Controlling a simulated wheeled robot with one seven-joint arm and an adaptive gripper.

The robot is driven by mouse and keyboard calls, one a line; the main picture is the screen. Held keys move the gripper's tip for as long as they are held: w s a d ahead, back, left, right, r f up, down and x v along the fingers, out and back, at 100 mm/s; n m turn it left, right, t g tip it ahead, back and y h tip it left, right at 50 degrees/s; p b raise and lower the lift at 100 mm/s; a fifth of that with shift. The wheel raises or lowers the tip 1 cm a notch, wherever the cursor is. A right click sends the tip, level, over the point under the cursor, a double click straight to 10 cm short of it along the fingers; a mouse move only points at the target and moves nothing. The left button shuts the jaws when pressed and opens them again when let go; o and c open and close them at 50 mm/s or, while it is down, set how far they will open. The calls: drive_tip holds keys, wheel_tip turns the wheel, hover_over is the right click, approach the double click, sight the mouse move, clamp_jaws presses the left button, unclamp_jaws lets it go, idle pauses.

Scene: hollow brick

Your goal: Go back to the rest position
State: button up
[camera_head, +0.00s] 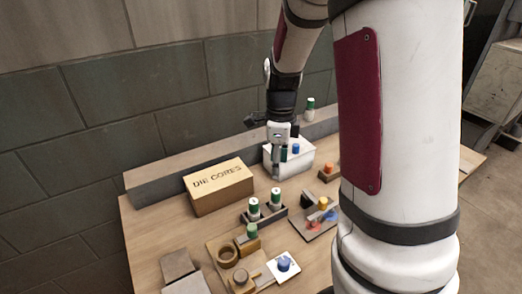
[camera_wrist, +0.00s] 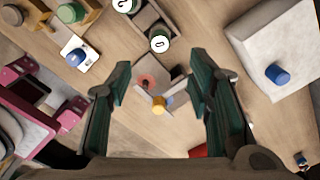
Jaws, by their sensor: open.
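My gripper (camera_head: 277,165) hangs down over the work table (camera_head: 150,225), in front of a white block (camera_head: 300,157) at the back. In the wrist view my gripper (camera_wrist: 157,82) has its two dark green fingers spread wide with nothing between the tips. Below and between the fingers, a yellow-orange cylinder (camera_wrist: 158,104) stands on a grey plate on the table. The white block shows at the right of the wrist view (camera_wrist: 260,45) with a blue cylinder (camera_wrist: 278,74) on it. My arm hides part of the table's right side in the head view.
A box lettered "DIE CORES" (camera_head: 218,188) stands left of the gripper. A blue cylinder (camera_head: 284,263) sits on a white card. A low grey ledge (camera_head: 165,187) and a block wall (camera_head: 100,100) close off the back.

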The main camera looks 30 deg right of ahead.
drive_tip(key=s+a+r+n+t+p, duration=0.1)
drive_tip(key=s+a+r+n, duration=0.3)
drive_tip(key=r+n, duration=0.25)
drive_tip(key=s+a+r+n+t+p, duration=0.1)
drive_tip(key=s+a+r+n, duration=0.4)
drive_tip(key=r+n, duration=0.15)
drive_tip(key=s+a+r+n+t, duration=0.1)
drive_tip(key=s+a+r+n, duration=0.1)
drive_tip(key=s+n, duration=0.4)
drive_tip(key=s+a+r+n+t+p, duration=0.1)
drive_tip(key=s+a+r+n, duration=0.1)
drive_tip(key=s+n, duration=0.4)
drive_tip(key=shift+s+a+r+n, duration=0.3)
drive_tip(key=shift+r+n, duration=0.3)
drive_tip(key=shift+r, duration=0.3)
